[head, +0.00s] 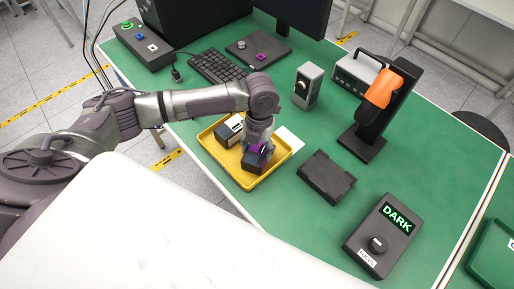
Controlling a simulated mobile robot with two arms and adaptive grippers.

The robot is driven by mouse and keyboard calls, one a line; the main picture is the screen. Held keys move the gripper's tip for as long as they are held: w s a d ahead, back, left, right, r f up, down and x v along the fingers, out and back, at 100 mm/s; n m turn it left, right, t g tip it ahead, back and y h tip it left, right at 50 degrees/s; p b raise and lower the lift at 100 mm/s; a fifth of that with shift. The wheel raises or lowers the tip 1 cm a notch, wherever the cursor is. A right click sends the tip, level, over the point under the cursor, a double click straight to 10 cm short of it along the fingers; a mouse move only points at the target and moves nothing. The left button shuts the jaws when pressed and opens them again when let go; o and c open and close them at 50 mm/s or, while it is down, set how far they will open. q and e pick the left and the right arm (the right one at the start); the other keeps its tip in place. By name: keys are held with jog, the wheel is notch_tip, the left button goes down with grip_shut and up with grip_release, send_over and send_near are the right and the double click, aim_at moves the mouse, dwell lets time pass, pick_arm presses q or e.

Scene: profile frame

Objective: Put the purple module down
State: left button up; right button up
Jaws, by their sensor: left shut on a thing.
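The purple module (253,164), a dark block with a purple top, is in my left gripper (259,150). The gripper points down over the yellow tray (270,177) and is shut on the module. The gripper hides part of the module, and I cannot tell whether its underside touches the tray floor. My right gripper is not in view.
Another dark module (226,134) lies in the tray's left part. A flat black box (327,177) and a control box reading DARK (384,236) are to the right. An orange-and-black device (378,100) stands behind. Green tabletop is free in front of the black box.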

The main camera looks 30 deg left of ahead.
aim_at(259, 146)
pick_arm(q)
jog(key=shift+f, duration=0.1)
jog(key=o, duration=1.3)
notch_tip(259, 146, up, 12)
jog(key=w+b, duration=0.1)
jog(key=b, duration=0.1)
jog(key=shift+w+b, duration=0.2)
jog(key=shift+b, duration=0.2)
jog(key=shift+a, duration=0.1)
